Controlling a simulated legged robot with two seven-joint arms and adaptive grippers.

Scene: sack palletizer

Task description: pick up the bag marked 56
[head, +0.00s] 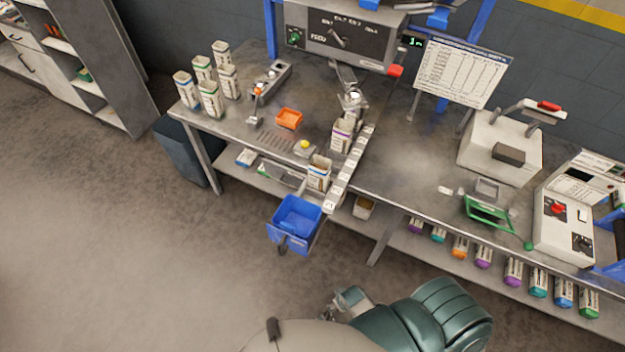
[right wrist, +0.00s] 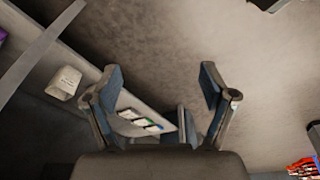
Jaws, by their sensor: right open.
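My left gripper is not in view.
A blue bin (head: 297,216) hangs at the bench front. An orange tray (head: 289,118) lies on the workbench (head: 395,165). A row of coloured-end bags (head: 483,257) sits beneath the right side. Machines (head: 500,142) stand at the right. The floor in front is clear.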

